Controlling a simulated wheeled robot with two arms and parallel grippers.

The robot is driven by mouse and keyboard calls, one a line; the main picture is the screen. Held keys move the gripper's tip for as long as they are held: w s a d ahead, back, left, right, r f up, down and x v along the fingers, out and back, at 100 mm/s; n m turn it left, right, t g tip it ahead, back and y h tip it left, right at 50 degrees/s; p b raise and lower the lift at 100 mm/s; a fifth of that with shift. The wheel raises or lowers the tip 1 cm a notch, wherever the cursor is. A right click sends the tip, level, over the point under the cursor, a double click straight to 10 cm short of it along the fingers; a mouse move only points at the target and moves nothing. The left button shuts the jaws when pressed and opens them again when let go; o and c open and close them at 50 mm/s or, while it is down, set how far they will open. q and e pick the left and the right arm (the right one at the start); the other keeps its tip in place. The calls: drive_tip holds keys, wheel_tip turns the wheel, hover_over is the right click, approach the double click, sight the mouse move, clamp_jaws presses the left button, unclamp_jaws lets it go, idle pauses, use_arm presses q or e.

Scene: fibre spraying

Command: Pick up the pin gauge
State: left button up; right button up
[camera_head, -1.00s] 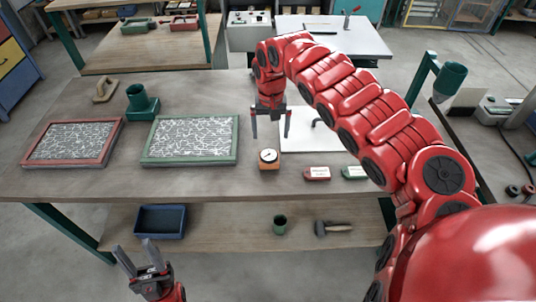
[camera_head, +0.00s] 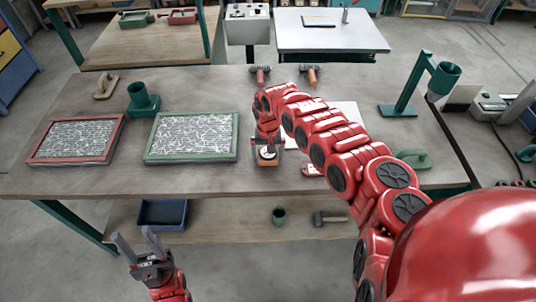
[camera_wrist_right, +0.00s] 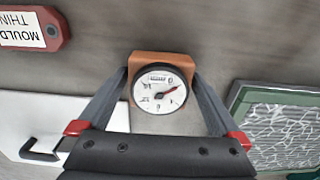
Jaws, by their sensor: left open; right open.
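The pin gauge, an orange block with a round white dial and red needle, stands on the workbench (camera_head: 200,185) near its front edge. In the head view the pin gauge (camera_head: 266,160) is partly covered by my right gripper (camera_head: 268,152). In the right wrist view the pin gauge (camera_wrist_right: 160,62) sits between the two open fingers of my right gripper (camera_wrist_right: 161,78), dial facing the camera. Whether the fingers touch it I cannot tell. My left gripper (camera_head: 137,243) is open and empty, in front of the bench.
A green-framed panel (camera_head: 191,160) lies left of the gauge, a red-framed one (camera_head: 75,160) further left. A red tag (camera_wrist_right: 50,25) and a white board (camera_wrist_right: 25,118) lie close by. A green stand with a cup (camera_head: 400,110) is at right.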

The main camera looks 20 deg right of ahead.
drive_tip(key=shift+f, duration=0.3)
drive_tip(key=c, duration=1.4)
drive_tip(key=shift+w+r, duration=0.1)
drive_tip(key=shift+r, duration=0.05)
